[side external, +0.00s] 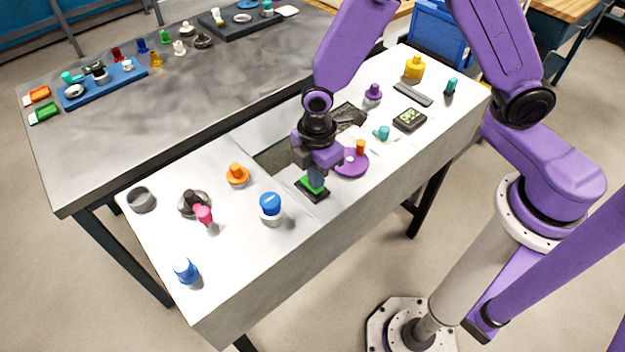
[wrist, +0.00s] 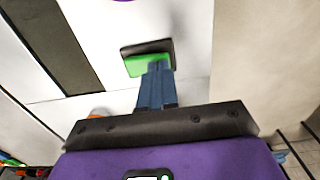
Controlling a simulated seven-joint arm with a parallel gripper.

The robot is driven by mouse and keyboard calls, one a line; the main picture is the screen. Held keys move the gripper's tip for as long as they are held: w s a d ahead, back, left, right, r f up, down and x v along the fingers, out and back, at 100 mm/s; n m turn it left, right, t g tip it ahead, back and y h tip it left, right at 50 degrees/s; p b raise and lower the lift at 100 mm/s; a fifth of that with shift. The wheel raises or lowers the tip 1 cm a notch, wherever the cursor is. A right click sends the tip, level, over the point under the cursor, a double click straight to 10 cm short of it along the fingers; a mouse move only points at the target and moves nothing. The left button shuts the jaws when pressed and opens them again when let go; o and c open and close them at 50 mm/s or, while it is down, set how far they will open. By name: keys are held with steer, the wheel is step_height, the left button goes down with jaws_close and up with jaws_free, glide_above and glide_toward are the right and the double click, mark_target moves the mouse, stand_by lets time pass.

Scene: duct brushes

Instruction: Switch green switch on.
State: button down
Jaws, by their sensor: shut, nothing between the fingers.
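The green switch (side external: 313,186) sits on the white duct top near its front edge, a green rocker in a black base. In the wrist view the green switch (wrist: 147,62) lies just beyond my fingertips, with one half of the base dark and the green half nearer to me. My gripper (side external: 316,178) is shut and empty, with its blue fingers pointing down at the green rocker. In the wrist view the tips of my gripper (wrist: 158,66) overlap the green part. I cannot tell whether they touch it or hover just above.
A blue-capped white jar (side external: 271,209) and an orange knob (side external: 237,175) stand to the left. A rectangular opening (side external: 280,160) lies behind. More small items stand along the duct.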

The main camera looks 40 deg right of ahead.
steer(key=shift+f, duration=0.3)
steer(key=shift+r, duration=3.55)
steer(key=shift+s+d+r, duration=0.1)
steer(key=shift+s+r, duration=0.05)
steer(key=s+d+r+m, duration=0.2)
steer(key=s+d+r, duration=0.2)
steer(key=s+d, duration=0.3)
steer(key=s+d+r+m, duration=0.3)
steer(key=s+d+r, duration=0.2)
steer(key=s+d, duration=0.3)
steer(key=s, duration=0.3)
steer(key=shift+s+r, duration=0.2)
steer(key=shift+r, duration=0.05)
